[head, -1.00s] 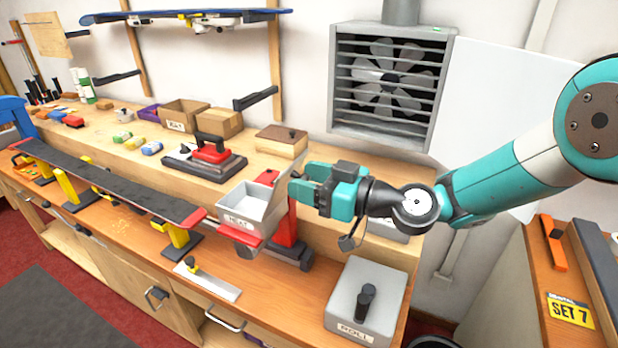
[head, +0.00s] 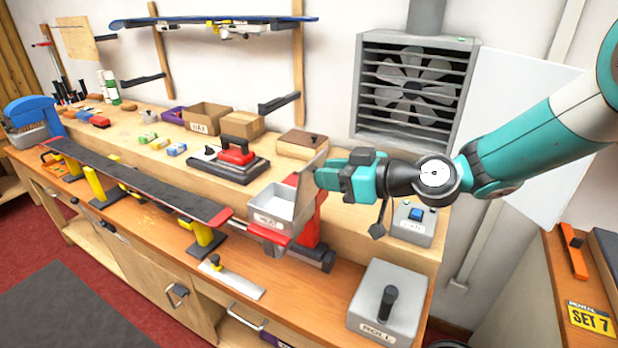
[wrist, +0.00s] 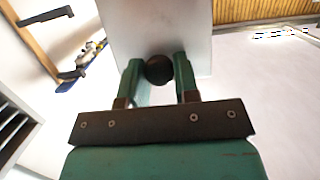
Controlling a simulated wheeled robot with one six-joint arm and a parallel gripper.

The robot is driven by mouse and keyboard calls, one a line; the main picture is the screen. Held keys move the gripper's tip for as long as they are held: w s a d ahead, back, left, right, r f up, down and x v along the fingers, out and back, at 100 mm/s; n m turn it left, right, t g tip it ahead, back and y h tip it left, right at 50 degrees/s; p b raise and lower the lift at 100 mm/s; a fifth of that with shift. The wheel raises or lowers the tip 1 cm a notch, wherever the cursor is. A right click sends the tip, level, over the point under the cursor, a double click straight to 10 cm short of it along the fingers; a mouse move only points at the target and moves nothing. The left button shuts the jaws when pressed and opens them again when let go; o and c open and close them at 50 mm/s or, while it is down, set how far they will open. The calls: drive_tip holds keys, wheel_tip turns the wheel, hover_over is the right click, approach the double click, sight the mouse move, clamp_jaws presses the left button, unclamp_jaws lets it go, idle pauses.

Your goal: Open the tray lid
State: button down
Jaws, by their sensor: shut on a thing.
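The small grey tray (head: 268,217) has a white label on its front and stands on red supports at the bench. Its inside shows, so it is uncovered. Its lid (head: 309,181) is a thin grey panel standing steeply up at the tray's right side. My gripper (head: 322,180) is to the right of the lid, at its outer face. In the wrist view my gripper (wrist: 158,75) is shut on the lid's round dark knob (wrist: 158,69). The grey lid panel (wrist: 150,25) fills the space beyond the fingers. The lid's hinge is not clear to see.
A grey ROLL box (head: 375,335) with a black handle stands front right. A long dark ski or board (head: 135,180) lies on yellow stands to the left. An iron (head: 235,155) and a wooden box (head: 300,147) sit behind the tray. A fan (head: 413,85) is on the wall.

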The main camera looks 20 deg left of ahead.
drive_tip(key=c, duration=0.9)
unclamp_jaws()
drive_tip(key=shift+o, duration=0.2)
drive_tip(key=b+v, duration=0.7)
drive_tip(key=v, duration=1)
drive_tip(key=shift+d+r, duration=0.2)
drive_tip(key=shift+s, duration=0.1)
